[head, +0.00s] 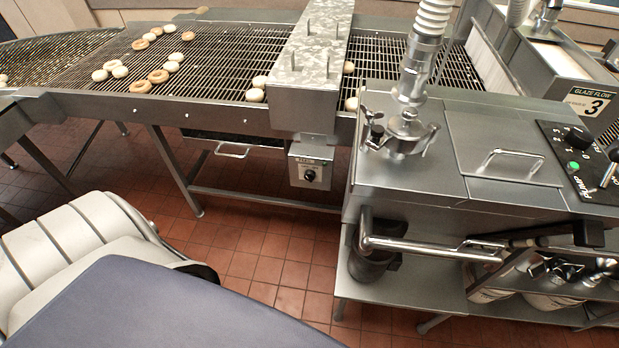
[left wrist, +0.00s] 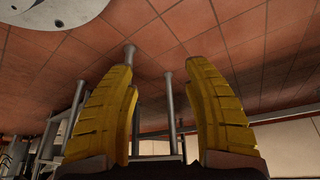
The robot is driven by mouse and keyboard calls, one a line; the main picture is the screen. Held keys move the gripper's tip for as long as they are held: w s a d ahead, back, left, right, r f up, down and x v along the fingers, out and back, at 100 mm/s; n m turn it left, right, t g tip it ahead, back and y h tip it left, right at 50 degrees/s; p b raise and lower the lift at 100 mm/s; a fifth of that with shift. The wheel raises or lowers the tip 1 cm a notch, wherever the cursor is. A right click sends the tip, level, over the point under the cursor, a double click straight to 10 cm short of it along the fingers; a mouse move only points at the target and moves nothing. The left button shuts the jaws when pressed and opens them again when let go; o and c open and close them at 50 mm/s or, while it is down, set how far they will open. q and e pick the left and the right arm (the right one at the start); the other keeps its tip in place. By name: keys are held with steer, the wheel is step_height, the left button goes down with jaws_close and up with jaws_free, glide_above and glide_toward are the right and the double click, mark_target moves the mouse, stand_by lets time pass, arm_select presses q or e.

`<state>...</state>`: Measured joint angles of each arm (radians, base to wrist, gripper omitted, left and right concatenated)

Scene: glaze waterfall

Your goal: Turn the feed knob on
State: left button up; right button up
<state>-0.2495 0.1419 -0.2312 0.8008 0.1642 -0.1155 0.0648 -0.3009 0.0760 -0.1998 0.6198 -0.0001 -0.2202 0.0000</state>
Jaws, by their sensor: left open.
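A small grey control box (head: 311,170) hangs under the front of the conveyor, below the grey hopper. It has a round black knob (head: 310,175) on its front face; its label is too small to read. A second black knob (head: 578,137) sits on the dark panel at the right, beside a green button and the word pump. I cannot tell which knob is the feed knob. My left gripper (left wrist: 165,115) shows only in the left wrist view, with its two yellow fingers apart and nothing between them. My right gripper is not in view.
The wire conveyor (head: 215,60) carries several pale rings. The grey hopper (head: 313,65) straddles it. A steel tank (head: 460,170) with a ribbed hose (head: 430,25) and a front pipe stands at the right. Tiled floor (head: 240,250) is open below the box.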

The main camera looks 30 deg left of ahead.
mark_target(309, 179)
arm_select(q)
steer(key=shift+o, duration=0.6)
steer(key=w+d+r+n+t, duration=0.1)
steer(key=w+r+n+t, duration=0.3)
steer(key=w+r, duration=0.5)
steer(key=w+n, duration=0.2)
steer(key=w, duration=0.3)
steer(key=shift+w+r+t+h, duration=0.2)
steer(key=shift+w+t+h, duration=0.1)
steer(key=shift+w+h, duration=0.1)
steer(key=w+r+n+t+y, duration=0.1)
steer(key=w+r+n+t, duration=0.3)
steer(key=w+r+n, duration=0.7)
steer(key=w+a+r+n+t+y, duration=0.15)
steer(key=a+r+n+y, duration=0.3)
steer(key=r+n, duration=0.45)
steer(key=w+a+r+n+t+y, duration=0.1)
steer(key=w+a+r+n+y, duration=0.15)
steer(key=a+r+n, duration=0.6)
steer(key=w+a, duration=0.1)
steer(key=w, duration=0.4)
steer(key=w+f+n, duration=0.1)
steer(key=w, duration=0.4)
steer(key=w+a+n, duration=0.1)
steer(key=w, duration=0.4)
steer(key=shift+a+f+y, duration=0.3)
steer(key=shift+f+y, duration=0.1)
